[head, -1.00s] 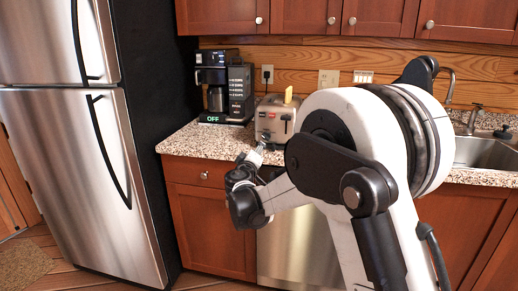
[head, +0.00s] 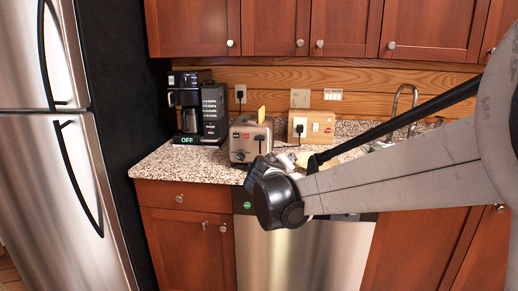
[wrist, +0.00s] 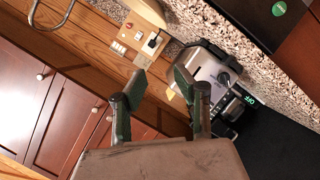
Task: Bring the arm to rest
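My arm reaches in from the right of the head view, and its dark wrist (head: 275,198) hangs in front of the counter edge, below the toaster. My gripper itself is mostly hidden behind the wrist there. In the wrist view my gripper (wrist: 160,75) shows two dark green fingers apart with a clear gap and nothing between them. Beyond the fingers are the wall and the counter.
A steel toaster (head: 248,140) with a yellow slice on top stands on the speckled counter (head: 160,163). A black coffee maker (head: 200,108) reading OFF stands left of it. A steel fridge (head: 55,190) is at far left. A faucet (head: 402,105) rises at the right.

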